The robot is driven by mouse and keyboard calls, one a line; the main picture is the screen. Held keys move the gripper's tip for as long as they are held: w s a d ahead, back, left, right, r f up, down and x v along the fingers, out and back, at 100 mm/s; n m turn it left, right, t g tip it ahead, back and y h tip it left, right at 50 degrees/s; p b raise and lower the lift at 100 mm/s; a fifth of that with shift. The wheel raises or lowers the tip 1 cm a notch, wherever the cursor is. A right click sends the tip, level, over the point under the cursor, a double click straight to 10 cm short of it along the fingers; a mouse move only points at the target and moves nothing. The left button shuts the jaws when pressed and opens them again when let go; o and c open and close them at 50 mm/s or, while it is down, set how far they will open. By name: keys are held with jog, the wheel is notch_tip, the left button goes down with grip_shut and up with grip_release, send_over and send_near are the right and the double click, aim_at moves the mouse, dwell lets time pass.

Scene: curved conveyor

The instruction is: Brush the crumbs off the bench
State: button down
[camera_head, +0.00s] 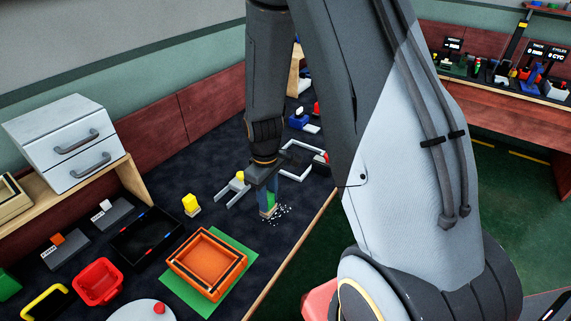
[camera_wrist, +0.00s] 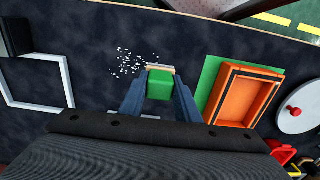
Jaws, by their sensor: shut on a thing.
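My gripper (camera_head: 270,196) is low over the dark bench (camera_head: 225,248) with its fingers pointing down. It is shut on a brush with a green grip and a pale lower edge (camera_head: 268,211). In the wrist view the brush (camera_wrist: 160,84) sits between the two blue-grey fingers. White crumbs (camera_head: 281,211) lie scattered on the bench right beside the brush, towards the bench's front edge. In the wrist view the crumbs (camera_wrist: 128,63) lie left of the brush. I cannot tell whether the bristles touch the bench.
An orange tray (camera_head: 180,277) on a green mat (camera_head: 242,255) lies near the crumbs. A white square frame (camera_wrist: 66,84) shows in the wrist view. The wooden front edge (camera_head: 290,257) is close.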

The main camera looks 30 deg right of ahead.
jog(key=shift+r+p, duration=0.6)
jog(key=shift+r, duration=0.45)
